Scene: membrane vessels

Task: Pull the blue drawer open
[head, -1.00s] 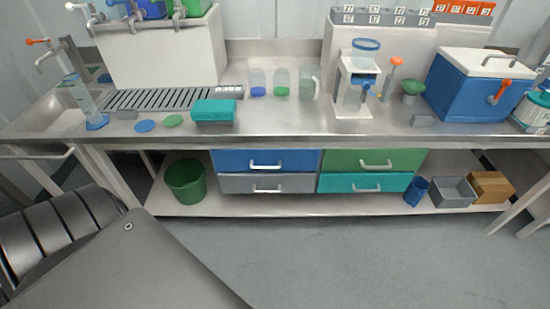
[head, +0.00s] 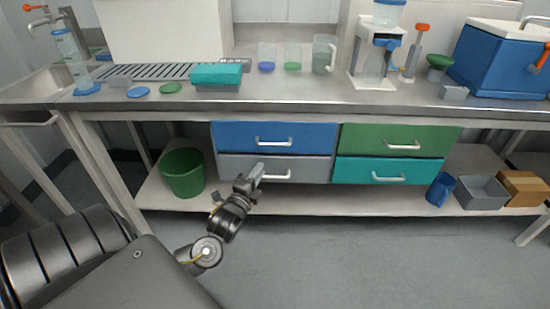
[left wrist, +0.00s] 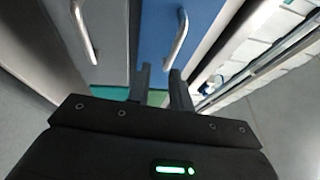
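The blue drawer (head: 310,137) is the upper left one of a block of drawers under the bench. It looks closed, with a white bar handle (head: 273,142) on its front. In the left wrist view the blue front (left wrist: 152,40) and its handle (left wrist: 181,40) lie beyond the fingers. My left gripper (head: 256,172) is in front of the grey drawer (head: 315,170), below the blue handle in the picture. Its two fingers (left wrist: 160,80) are apart with nothing between them, and they do not hold the handle. My right gripper is not in view.
The grey drawer's handle (head: 276,176) is close beside my gripper. A green drawer (head: 430,138) and a teal drawer (head: 425,172) are to the right. A green bin (head: 182,174) stands left on the lower shelf. The bench top (head: 310,96) overhangs the drawers.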

